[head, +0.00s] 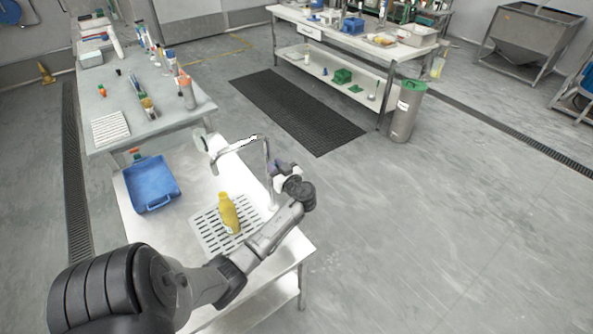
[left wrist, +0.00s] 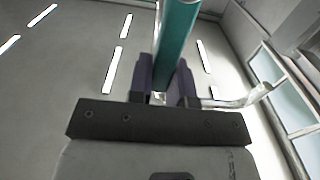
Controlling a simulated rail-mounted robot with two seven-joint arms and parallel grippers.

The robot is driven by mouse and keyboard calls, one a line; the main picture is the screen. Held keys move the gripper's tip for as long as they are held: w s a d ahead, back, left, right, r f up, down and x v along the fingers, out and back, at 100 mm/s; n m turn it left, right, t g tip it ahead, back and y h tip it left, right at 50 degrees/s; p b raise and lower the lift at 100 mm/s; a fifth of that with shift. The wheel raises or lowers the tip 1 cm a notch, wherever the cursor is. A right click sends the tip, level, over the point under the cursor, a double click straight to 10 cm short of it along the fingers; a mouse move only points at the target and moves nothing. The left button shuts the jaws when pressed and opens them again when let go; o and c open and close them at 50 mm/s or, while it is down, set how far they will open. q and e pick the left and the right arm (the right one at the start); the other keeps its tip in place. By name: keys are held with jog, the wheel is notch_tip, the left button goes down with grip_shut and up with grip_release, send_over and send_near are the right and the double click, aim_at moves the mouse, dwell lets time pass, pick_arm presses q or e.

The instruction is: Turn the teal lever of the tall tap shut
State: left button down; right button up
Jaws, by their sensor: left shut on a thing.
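The tall tap (head: 268,165) is a thin metal pipe rising from the steel table, with its spout bent over to the left. My left gripper (head: 281,169) is at the tap's upright, on its right side. In the left wrist view, the teal lever (left wrist: 176,32) runs up between the two dark fingers of the left gripper (left wrist: 163,85), which is shut on it. In the head view the lever is hidden by the gripper. Part of a metal pipe (left wrist: 238,100) shows to the right of the fingers. My right gripper is not in view.
The steel table (head: 178,228) bears a blue tray (head: 152,184), a yellow bottle (head: 229,212) and a slotted drain plate (head: 207,229). A second table (head: 165,122) with several bottles stands behind. Open floor lies to the right.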

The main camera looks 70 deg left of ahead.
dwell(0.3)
pick_arm(q)
jog(key=c, duration=1)
grip_release()
jog(key=shift+c, duration=0.2)
jog(key=shift+d, duration=0.1)
jog(key=b+v, duration=0.1)
jog(key=v, duration=1.2)
jog(key=shift+d, duration=0.3)
jog(key=shift+w+f, duration=0.1)
